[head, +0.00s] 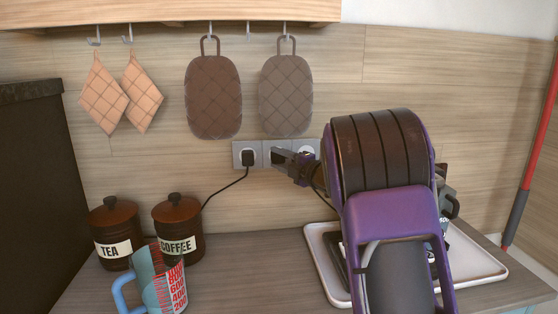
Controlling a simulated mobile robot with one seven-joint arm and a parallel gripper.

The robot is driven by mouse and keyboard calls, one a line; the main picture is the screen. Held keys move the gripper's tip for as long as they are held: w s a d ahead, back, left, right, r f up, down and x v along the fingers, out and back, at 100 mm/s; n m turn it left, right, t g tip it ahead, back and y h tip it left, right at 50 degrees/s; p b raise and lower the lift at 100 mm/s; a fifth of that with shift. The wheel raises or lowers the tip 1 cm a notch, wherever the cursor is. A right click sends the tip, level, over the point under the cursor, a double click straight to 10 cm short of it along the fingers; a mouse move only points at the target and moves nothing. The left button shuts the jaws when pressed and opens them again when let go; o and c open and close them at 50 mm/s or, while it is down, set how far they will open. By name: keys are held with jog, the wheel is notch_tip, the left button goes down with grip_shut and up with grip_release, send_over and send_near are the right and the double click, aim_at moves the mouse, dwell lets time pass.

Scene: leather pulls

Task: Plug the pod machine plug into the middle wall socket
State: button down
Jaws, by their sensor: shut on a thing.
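A grey wall socket strip (237,164) holds sockets side by side on the wood wall. A black plug (248,158) sits in the left socket, its cable running down left. My gripper (280,158) is in front of the middle socket (267,146) and covers much of it. It is shut on what looks like the pod machine plug, mostly hidden by the fingers; whether the plug touches the socket I cannot tell. The right socket (310,147) is partly covered. A dark cable (324,200) hangs below the gripper. The pod machine (447,205) is largely hidden behind my arm.
A white tray (480,266) lies under the machine. Tea (110,222) and coffee (178,214) canisters and a measuring jug (160,280) stand at left. Pot holders (214,100) hang above the sockets. A red pole (538,135) stands at right. The counter's middle is clear.

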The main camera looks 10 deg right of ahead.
jog(key=shift+c, duration=1.8)
grip_release()
